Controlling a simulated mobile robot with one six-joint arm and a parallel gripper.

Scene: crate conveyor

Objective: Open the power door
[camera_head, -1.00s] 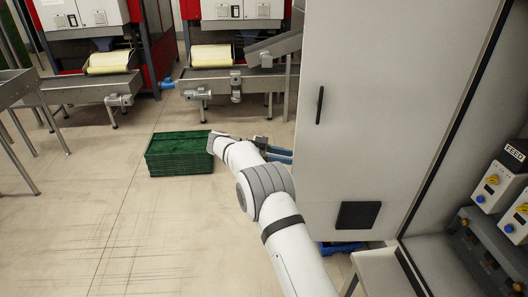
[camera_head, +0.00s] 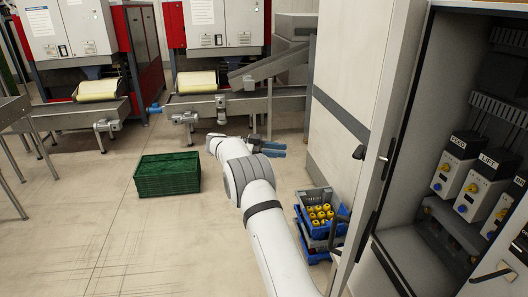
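The power cabinet's door (camera_head: 399,110) is a tall pale panel, seen nearly edge-on. It stands swung open, with a dark handle (camera_head: 389,155) on it. The cabinet interior (camera_head: 480,110) is exposed to its right, with white units labelled FEED (camera_head: 455,165) and LIFT (camera_head: 487,182). My gripper (camera_head: 273,149) is left of the door, clear of it and pointing right. Its two blue fingers look apart, with nothing visible between them. The door's lower part runs out of the frame.
Stacked crates (camera_head: 313,228) with yellow round items stand on the floor between my arm and the door. A green crate stack (camera_head: 167,180) stands at left. Conveyors (camera_head: 235,103) line the back. Open floor (camera_head: 90,230) lies at left.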

